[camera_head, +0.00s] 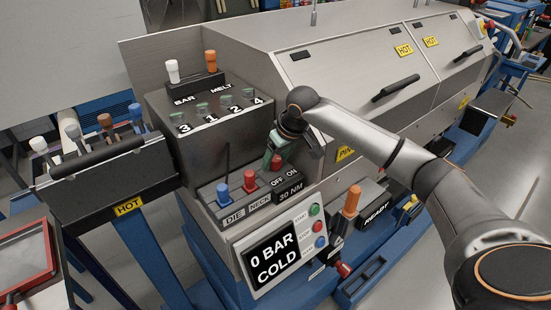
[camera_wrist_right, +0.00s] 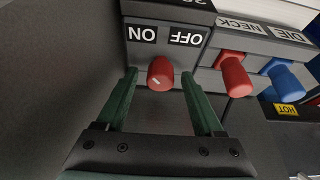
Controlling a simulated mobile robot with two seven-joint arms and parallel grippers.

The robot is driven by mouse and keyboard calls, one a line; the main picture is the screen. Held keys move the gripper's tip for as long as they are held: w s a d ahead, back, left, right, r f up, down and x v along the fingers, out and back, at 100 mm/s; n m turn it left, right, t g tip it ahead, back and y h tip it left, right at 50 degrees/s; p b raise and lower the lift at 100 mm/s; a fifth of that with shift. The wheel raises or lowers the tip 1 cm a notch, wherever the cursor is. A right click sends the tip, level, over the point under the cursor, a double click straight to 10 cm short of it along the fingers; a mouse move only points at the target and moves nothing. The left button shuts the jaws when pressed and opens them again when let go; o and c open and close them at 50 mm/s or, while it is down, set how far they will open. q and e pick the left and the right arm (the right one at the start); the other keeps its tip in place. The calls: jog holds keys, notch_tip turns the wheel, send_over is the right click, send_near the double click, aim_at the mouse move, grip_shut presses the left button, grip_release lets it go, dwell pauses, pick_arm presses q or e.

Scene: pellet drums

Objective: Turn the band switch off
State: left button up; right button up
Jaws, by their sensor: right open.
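The red knob (camera_wrist_right: 160,73) beside the OFF and ON labels is the likely band switch; no label reading "band" shows. A short white mark sits on its end, slanting, and I cannot tell which label it points to. In the head view this knob (camera_head: 276,163) is partly covered by my right gripper (camera_head: 271,158). In the right wrist view my right gripper (camera_wrist_right: 158,88) is open, with one green finger on each side of the knob and gaps between. My left gripper is not in view.
A red NECK knob (camera_head: 249,181) and a blue DIE knob (camera_head: 222,193) stand close beside the switch. Below is a panel (camera_head: 275,250) reading "0 BAR COLD" with buttons. An orange-handled lever (camera_head: 351,201) stands right, a numbered metal box (camera_head: 215,135) above.

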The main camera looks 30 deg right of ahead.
jog(key=shift+w+f, duration=0.2)
jog(key=shift+f, duration=0.2)
grip_shut()
dwell(0.4)
